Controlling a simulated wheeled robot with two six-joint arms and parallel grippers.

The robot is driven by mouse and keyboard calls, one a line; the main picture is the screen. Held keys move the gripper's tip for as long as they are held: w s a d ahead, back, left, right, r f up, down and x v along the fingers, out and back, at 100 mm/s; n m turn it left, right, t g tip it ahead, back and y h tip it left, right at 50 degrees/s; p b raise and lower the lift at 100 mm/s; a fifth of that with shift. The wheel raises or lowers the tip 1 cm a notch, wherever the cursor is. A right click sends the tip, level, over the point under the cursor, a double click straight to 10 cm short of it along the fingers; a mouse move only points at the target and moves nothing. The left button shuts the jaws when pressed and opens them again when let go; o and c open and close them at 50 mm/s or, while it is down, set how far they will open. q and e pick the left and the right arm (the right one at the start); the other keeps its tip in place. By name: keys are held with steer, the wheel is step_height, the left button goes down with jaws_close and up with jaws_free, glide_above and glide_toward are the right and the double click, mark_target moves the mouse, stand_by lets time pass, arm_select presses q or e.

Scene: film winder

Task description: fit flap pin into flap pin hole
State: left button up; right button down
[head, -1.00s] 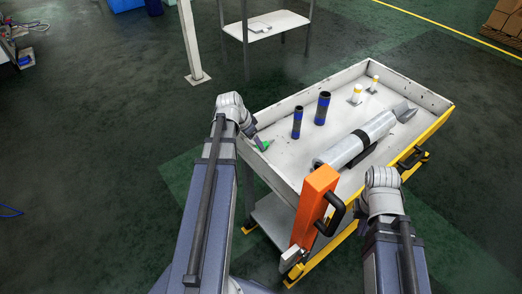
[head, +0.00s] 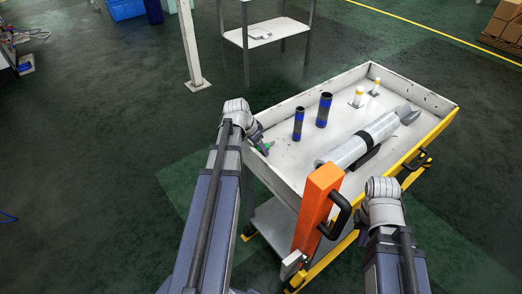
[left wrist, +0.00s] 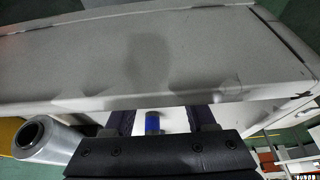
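My left gripper (head: 264,146) hangs over the left wall of the white cart, with a small green spot at its tip. In the left wrist view its two dark fingers (left wrist: 160,122) stand apart, and a blue cylinder shows between them, seemingly touching neither. My right wrist is by the cart's front edge; its fingers are hidden. Two white pins with yellow bands, one at the left (head: 358,96) and one at the right (head: 375,86), stand at the back of the cart. I cannot tell which part is the flap pin, and no flap pin hole is clear.
The cart (head: 278,184) also holds two upright blue-black cylinders (head: 298,124) (head: 323,109) and a lying silver roller (head: 365,142). An orange block (head: 316,208) with a black handle rises at the near corner.

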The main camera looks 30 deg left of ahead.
arm_select(q)
jaws_close()
stand_by(0.5)
step_height(320, 180, up, 10)
steer(key=p, duration=1)
